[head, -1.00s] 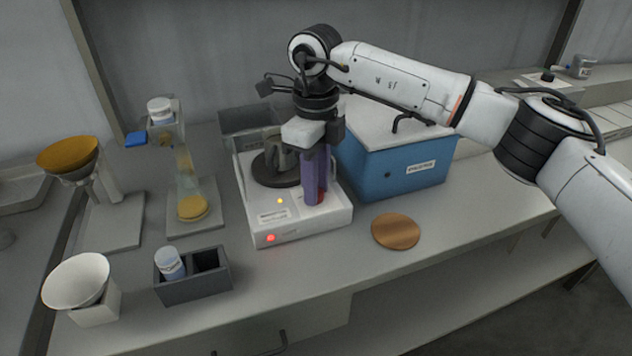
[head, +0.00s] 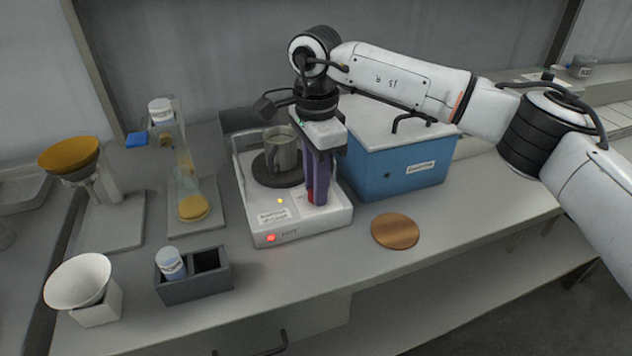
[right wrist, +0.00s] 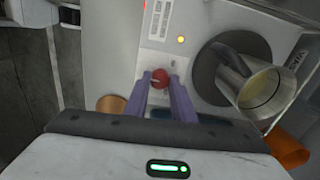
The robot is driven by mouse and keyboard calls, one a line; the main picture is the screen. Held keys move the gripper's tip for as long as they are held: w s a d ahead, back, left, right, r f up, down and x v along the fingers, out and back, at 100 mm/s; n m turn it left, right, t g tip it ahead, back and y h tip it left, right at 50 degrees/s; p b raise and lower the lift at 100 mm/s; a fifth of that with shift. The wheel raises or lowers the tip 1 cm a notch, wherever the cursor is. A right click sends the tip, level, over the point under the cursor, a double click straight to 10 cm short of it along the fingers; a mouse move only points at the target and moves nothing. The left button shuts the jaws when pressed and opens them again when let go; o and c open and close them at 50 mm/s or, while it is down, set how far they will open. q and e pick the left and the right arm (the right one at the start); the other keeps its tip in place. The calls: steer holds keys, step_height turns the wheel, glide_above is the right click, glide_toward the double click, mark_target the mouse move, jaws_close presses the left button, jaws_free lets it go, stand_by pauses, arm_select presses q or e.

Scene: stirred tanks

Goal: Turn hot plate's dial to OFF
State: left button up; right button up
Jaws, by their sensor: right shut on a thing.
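The white hot plate (head: 335,217) stands on the bench with a metal mug (head: 281,152) on its dark round heating plate (head: 263,176). A red light (head: 270,238) and an amber light (head: 280,201) glow on it. My right gripper (head: 317,200) points down at the panel. Its purple fingers are shut on the red dial (right wrist: 160,77), one on each side in the right wrist view. A pale mark shows on the dial; I cannot read the panel's words. The fingers hide most of the dial in the head view. My left gripper is not in view.
A blue lidded box (head: 395,170) stands close to the right of the hot plate. A copper disc (head: 396,231) lies in front of it. A grey rack (head: 194,277) with a bottle, a white funnel (head: 78,281) and glassware stands are at left.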

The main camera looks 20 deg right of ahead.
steer(key=n, duration=0.6)
steer(key=shift+r+n, duration=0.1)
steer(key=shift+n, duration=0.2)
steer(key=n, duration=0.6)
stand_by(0.4)
steer(key=o, duration=1.1)
steer(key=shift+c, duration=0.2)
step_height(320, 180, up, 10)
steer(key=shift+r, duration=0.15)
